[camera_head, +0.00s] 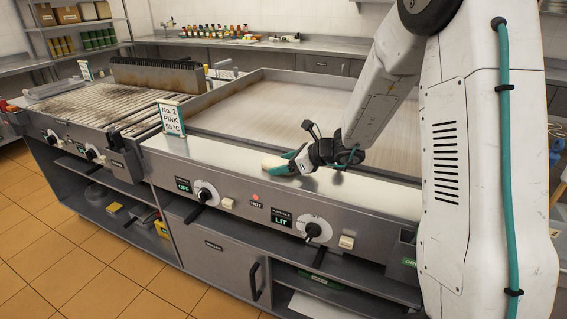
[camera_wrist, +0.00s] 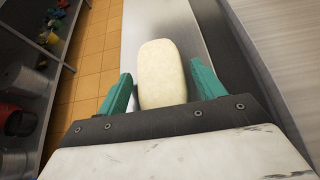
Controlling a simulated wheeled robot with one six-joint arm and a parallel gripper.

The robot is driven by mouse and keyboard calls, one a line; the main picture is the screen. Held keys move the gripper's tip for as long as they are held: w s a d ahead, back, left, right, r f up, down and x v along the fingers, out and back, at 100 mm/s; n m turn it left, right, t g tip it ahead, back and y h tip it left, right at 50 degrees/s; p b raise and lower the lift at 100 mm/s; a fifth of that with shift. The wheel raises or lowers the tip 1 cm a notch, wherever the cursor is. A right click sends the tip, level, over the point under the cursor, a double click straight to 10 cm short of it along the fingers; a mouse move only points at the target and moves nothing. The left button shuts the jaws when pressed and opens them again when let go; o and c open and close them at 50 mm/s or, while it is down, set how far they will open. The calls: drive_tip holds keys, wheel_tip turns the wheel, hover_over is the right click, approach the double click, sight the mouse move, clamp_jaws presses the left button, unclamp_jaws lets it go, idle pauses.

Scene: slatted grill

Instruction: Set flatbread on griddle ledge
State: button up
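The flatbread (camera_wrist: 162,72) is a pale, rounded oblong piece lying over the steel griddle ledge (camera_wrist: 140,28) in the wrist view. In the head view the flatbread (camera_head: 271,161) shows small and partly hidden at my gripper (camera_head: 284,164), low over the front ledge (camera_head: 215,160) of the flat griddle. In the wrist view the two teal fingers of my gripper (camera_wrist: 160,70) stand on either side of the flatbread, with a narrow gap showing on each side. The flatbread looks flat on the ledge, though its underside is hidden.
The griddle plate (camera_head: 270,110) lies behind the ledge. A sign (camera_head: 171,117) stands on the ledge's left end, beside the slatted grill (camera_head: 95,103). Knobs (camera_head: 313,230) project from the front panel below. The ledge between sign and gripper is clear.

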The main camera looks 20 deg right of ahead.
drive_tip(key=shift+r, duration=0.15)
drive_tip(key=shift+s+d+r, duration=0.15)
drive_tip(key=shift+d+r, duration=0.05)
drive_tip(key=shift+d, duration=0.05)
drive_tip(key=v, duration=1)
drive_tip(key=shift+s+d+r, duration=0.1)
drive_tip(key=shift+s+d, duration=0.1)
drive_tip(key=shift+s+r, duration=0.15)
drive_tip(key=shift+s, duration=0.05)
drive_tip(key=s+a+r+n+g, duration=0.3)
drive_tip(key=s+a+n, duration=0.2)
drive_tip(key=s+n, duration=0.25)
drive_tip(key=s+a+r+n+g, duration=0.35)
drive_tip(key=s+a+n, duration=0.25)
drive_tip(key=s, duration=0.2)
drive_tip(key=s+d+r+n+h, duration=0.1)
drive_tip(key=s+d+n+h, duration=0.1)
drive_tip(key=s+n+h, duration=0.2)
drive_tip(key=s+d+n+h, duration=0.2)
drive_tip(key=s+n+h, duration=0.2)
drive_tip(key=s+n, duration=0.5)
drive_tip(key=shift+s+d+r+g+h, duration=0.3)
drive_tip(key=shift+s+d+r+g, duration=0.05)
drive_tip(key=shift+s, duration=1.45)
